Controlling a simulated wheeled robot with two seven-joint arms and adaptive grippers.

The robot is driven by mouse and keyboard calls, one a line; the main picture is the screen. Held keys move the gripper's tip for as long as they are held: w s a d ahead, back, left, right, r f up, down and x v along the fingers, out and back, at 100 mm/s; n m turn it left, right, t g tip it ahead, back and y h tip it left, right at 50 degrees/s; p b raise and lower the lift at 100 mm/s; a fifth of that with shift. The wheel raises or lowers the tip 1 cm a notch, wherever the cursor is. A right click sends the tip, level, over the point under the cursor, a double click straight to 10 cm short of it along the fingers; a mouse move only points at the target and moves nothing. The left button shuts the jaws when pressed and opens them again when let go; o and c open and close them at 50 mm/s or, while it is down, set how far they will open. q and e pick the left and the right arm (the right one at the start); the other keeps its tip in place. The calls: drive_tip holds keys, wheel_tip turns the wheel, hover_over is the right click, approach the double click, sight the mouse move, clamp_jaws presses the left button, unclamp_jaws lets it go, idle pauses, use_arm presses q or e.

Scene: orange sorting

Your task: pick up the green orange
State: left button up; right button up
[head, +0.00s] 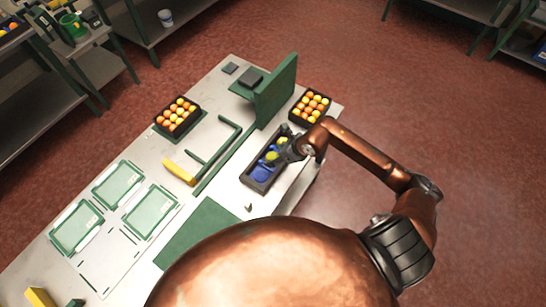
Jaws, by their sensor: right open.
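A black tray (253,184) with a blue lining (262,172) stands on the table's right side. A yellow-green orange (271,156) lies in it, and a second yellowish-green one (283,141) shows farther up, partly covered by my gripper. My right gripper (281,153) is over the tray's right side, close to both fruits. It is open; whether it touches either fruit is too small to tell. My left gripper is out of view.
Crates of oranges stand at the table's far left (177,116) and far right (309,107). A green upright panel (277,92) rises behind the tray. Green-framed trays (118,185) lie at left, with a yellow block (179,173) nearer the middle.

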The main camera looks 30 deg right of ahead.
drive_tip(key=shift+w+a+f, duration=0.2)
drive_tip(key=shift+w+f, duration=0.1)
drive_tip(key=shift+f, duration=0.2)
drive_tip(key=shift+c, duration=0.6)
drive_tip(key=c, duration=1.2)
